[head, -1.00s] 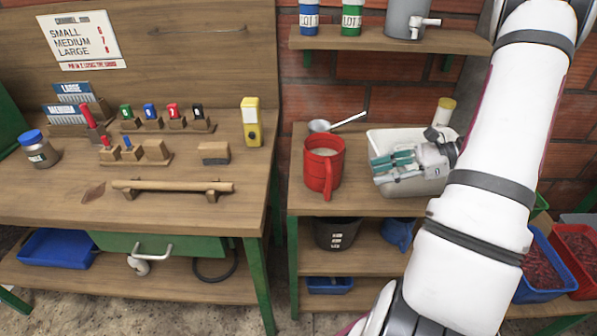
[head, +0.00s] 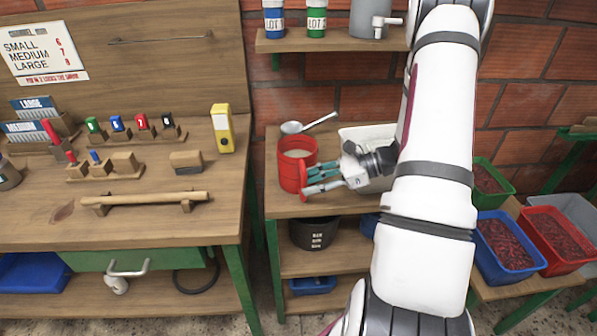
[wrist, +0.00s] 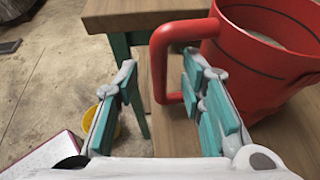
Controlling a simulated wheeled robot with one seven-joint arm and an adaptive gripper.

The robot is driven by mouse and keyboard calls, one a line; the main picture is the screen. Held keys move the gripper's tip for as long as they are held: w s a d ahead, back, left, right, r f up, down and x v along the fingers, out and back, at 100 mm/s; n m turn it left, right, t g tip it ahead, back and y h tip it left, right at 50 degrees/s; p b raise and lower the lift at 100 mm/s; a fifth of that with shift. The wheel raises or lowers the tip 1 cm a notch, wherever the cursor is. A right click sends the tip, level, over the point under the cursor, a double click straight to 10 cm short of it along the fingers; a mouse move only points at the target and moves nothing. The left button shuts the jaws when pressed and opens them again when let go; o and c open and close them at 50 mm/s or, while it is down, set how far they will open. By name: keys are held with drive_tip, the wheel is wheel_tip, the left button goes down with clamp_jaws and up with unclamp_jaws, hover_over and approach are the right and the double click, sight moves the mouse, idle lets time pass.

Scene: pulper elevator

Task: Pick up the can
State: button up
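The red can (head: 297,152) stands upright on the right-hand wooden bench, with pale contents inside. In the wrist view the red can (wrist: 265,55) fills the upper right, and its handle (wrist: 160,65) points left. My gripper (head: 306,181) is beside the can on its handle side. In the wrist view my gripper (wrist: 160,90) is open, with one teal-padded finger left of the handle and the other right of it, near the can wall. The handle shows between the fingers. I cannot tell whether either finger touches it.
A white bin (head: 365,136) stands behind my gripper, and a metal ladle (head: 309,124) lies behind the can. A yellow device (head: 222,128) stands on the left bench, beyond a gap. A shelf (head: 330,44) with lot containers hangs above.

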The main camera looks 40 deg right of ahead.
drive_tip(key=shift+x, duration=1.2)
clamp_jaws()
drive_tip(key=shift+r, duration=0.1)
